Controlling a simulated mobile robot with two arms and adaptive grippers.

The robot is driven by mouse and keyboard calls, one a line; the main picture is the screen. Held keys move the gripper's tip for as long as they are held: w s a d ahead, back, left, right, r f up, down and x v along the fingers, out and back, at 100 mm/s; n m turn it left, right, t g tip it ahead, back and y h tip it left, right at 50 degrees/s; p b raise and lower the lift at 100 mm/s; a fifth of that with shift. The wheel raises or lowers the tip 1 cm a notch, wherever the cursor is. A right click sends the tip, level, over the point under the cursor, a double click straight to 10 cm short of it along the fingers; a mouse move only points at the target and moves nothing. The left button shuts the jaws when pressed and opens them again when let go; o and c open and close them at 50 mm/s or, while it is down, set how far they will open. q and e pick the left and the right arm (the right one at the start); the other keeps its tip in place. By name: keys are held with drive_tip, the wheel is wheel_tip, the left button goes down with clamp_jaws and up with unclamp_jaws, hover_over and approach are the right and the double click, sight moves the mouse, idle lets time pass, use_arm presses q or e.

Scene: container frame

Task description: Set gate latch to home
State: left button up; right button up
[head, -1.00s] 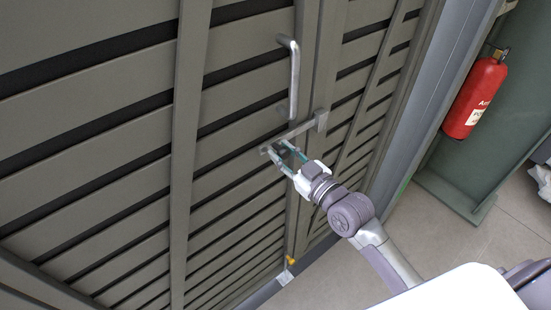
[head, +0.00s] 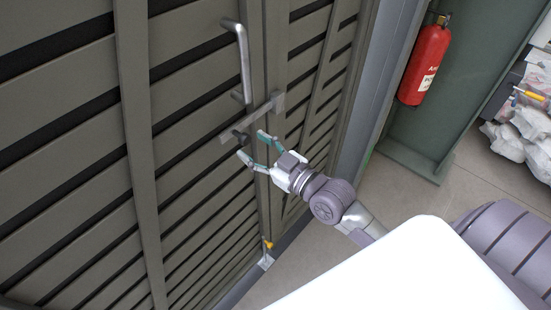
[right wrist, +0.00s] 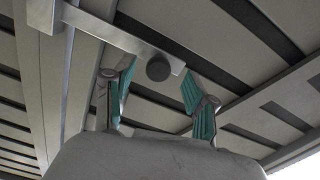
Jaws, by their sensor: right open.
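The gate latch (head: 252,118) is a flat grey metal bar lying across the seam of the slatted gate (head: 190,85). Its right end meets a small block on the right-hand post, and a dark round knob (head: 240,136) stands out near its left end. In the right wrist view the bar (right wrist: 115,36) crosses the top, with the knob (right wrist: 158,67) showing between the two fingers. My right gripper (head: 254,147) is open and empty, just below the bar, with its teal finger pads apart. Contact with the knob cannot be told. My left gripper is not in view.
A vertical grey handle (head: 243,62) stands out from the gate above the latch. A yellow-topped floor fitting (head: 267,248) is low at the gate's bottom edge. A red fire extinguisher (head: 425,62) hangs on the green wall at right. Filled bags (head: 530,120) lie beyond. Open floor shows below.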

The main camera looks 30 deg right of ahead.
drive_tip(key=v, duration=0.8)
drive_tip(key=shift+s+d, duration=0.1)
drive_tip(key=s+d+f+m+g+h, duration=0.1)
drive_tip(key=d+f+g+h, duration=0.1)
drive_tip(key=f, duration=0.9)
drive_tip(key=s+d+f+m+g+h, duration=0.1)
drive_tip(key=s+d+f+g, duration=0.15)
drive_tip(key=f, duration=0.85)
drive_tip(key=s+d+f+m+g+h, duration=0.1)
drive_tip(key=d+f+g+h, duration=0.1)
drive_tip(key=f, duration=0.9)
drive_tip(key=s+f+m+g+h, duration=0.1)
drive_tip(key=s+f+g, duration=0.3)
drive_tip(key=s+f, duration=0.9)
drive_tip(key=s+a+f+g, duration=0.2)
drive_tip(key=s+f, duration=0.3)
drive_tip(key=s, duration=0.3)
drive_tip(key=s+a+f+g, duration=0.3)
drive_tip(key=s+f, duration=0.3)
drive_tip(key=s, duration=0.2)
drive_tip(key=shift+a+f, duration=0.15)
drive_tip(key=shift+f, duration=0.1)
drive_tip(key=shift+g, duration=0.25)
